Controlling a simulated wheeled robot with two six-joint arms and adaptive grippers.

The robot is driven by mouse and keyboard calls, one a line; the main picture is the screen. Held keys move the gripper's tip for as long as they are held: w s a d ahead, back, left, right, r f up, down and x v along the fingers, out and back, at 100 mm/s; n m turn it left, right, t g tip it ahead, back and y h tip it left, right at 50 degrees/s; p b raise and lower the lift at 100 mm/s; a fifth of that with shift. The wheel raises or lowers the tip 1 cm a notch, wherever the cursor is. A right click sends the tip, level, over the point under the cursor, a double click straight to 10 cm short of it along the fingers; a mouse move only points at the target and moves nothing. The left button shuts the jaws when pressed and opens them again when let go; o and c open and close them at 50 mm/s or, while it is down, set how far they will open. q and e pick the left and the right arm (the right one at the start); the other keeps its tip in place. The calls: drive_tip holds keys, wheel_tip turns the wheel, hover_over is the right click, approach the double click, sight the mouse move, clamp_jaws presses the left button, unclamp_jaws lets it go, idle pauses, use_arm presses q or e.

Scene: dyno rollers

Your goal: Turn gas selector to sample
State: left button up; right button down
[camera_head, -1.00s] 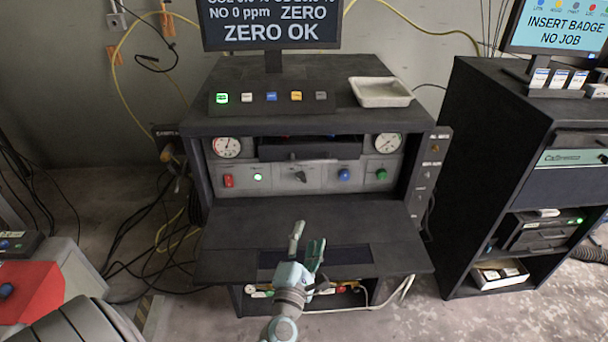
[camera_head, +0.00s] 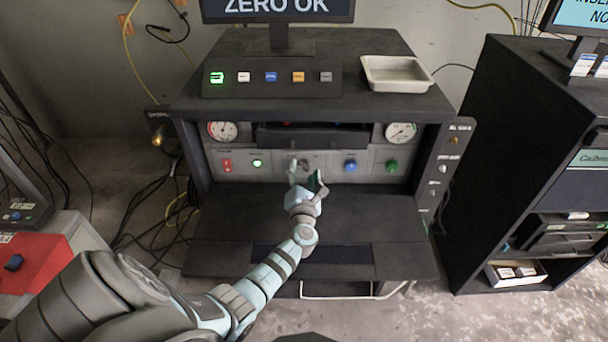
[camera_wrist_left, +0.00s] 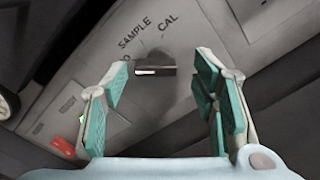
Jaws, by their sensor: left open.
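The gas selector is a dark knob with a raised bar on the grey front panel, small in the head view (camera_head: 304,162) and clear in the left wrist view (camera_wrist_left: 155,70). "SAMPLE" and "CAL" are printed beside it, with a partly hidden label ending in "O". The bar's light-marked end faces that hidden label's side. My left gripper (camera_head: 305,176) is open in front of the panel. In the wrist view its green-padded fingers (camera_wrist_left: 162,72) stand on either side of the knob, with gaps on both sides. My right gripper is not in view.
The panel also has a red switch (camera_head: 226,165), a green-lit button (camera_head: 257,164), a blue knob (camera_head: 351,166) and a green knob (camera_head: 391,166). A dark shelf (camera_head: 370,215) extends below.

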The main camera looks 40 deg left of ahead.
use_arm(q)
drive_tip(key=shift+w+a+f, duration=0.1)
drive_tip(key=shift+w, duration=0.3)
drive_tip(key=shift+s+r, duration=0.4)
drive_tip(key=shift+s, duration=0.05)
drive_tip(key=shift+c, duration=0.2)
drive_tip(key=c, duration=0.3)
drive_tip(key=shift+w, duration=0.1)
drive_tip(key=c, duration=0.8)
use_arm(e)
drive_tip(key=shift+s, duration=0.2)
